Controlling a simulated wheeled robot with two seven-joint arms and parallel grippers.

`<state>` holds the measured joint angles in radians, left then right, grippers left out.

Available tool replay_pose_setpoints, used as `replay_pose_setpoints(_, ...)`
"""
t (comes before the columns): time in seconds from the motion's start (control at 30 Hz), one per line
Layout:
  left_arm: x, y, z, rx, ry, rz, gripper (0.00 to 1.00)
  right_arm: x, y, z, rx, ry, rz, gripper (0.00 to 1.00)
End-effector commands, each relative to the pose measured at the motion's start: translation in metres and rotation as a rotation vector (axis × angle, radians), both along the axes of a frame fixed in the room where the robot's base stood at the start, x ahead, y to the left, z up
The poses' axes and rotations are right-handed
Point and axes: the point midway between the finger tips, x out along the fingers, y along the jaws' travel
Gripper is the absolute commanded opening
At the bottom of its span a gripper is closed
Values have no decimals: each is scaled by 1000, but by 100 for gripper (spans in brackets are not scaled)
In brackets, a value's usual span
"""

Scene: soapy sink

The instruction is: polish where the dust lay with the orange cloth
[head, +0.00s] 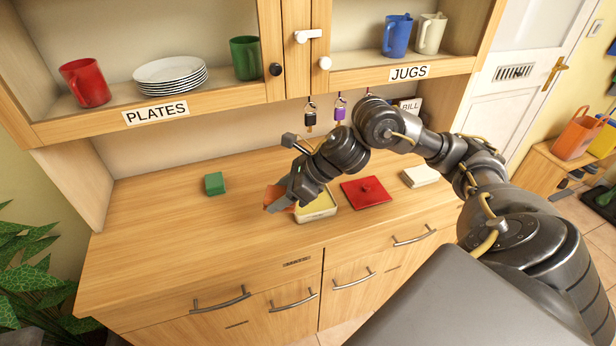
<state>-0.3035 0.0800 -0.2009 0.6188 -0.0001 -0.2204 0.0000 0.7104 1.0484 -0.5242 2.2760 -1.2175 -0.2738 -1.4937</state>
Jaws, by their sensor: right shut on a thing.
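My right gripper (280,201) is shut on the orange cloth (275,193), of which only a small part shows beside the fingers. The gripper is low over the wooden counter (165,250), next to an open box with a yellow inside (318,208). I cannot tell whether the cloth touches the counter. No dust can be made out on the counter. My left gripper is not in view.
A red lid (367,192) with a knob lies right of the box. A green block (214,183) and a cream block (420,176) rest on the counter. Plates (170,75), mugs and jugs stand in the cupboard above. The counter's left front is clear.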

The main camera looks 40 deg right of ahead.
Motion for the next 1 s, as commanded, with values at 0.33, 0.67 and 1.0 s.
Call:
replay_pose_setpoints(0.33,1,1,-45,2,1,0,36,32,-109,-30,-1,6,-267,31)
replay_pose_setpoints(0.67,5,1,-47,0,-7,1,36,35,-118,-30,0,5,-285,31)
replay_pose_setpoints(1.0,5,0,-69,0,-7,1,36,35,-117,-58,-1,6,-284,31)
